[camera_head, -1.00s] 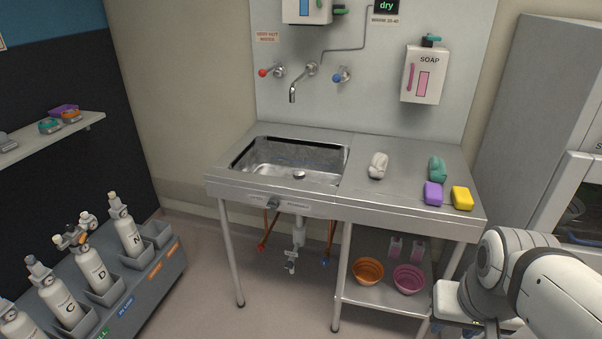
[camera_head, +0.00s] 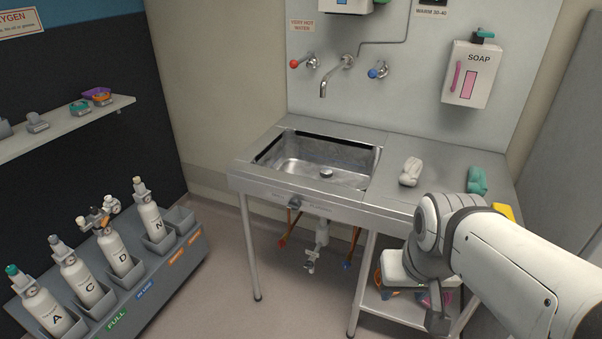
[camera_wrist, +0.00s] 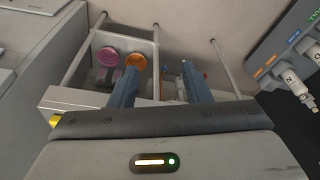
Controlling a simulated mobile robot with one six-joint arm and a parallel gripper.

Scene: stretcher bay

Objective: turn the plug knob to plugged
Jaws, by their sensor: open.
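The plug knob (camera_head: 294,202) is a small dark knob on the front panel of the steel sink unit, below the basin (camera_head: 312,158). Its markings are too small to read here. The basin looks empty, with a round plug or drain piece (camera_head: 326,173) at its bottom. My gripper (camera_wrist: 160,76) is open and empty in the wrist view, its two fingers apart and pointing toward the space under the sink unit. In the head view my arm is at the lower right, in front of the unit's right half and well right of the knob.
A wall tap (camera_head: 338,72) has a red handle and a blue handle (camera_head: 378,70). A soap dispenser (camera_head: 470,74) hangs at right. Orange (camera_wrist: 136,61) and pink (camera_wrist: 108,56) bowls sit on the lower shelf. A gas bottle rack (camera_head: 160,275) stands left; floor between is clear.

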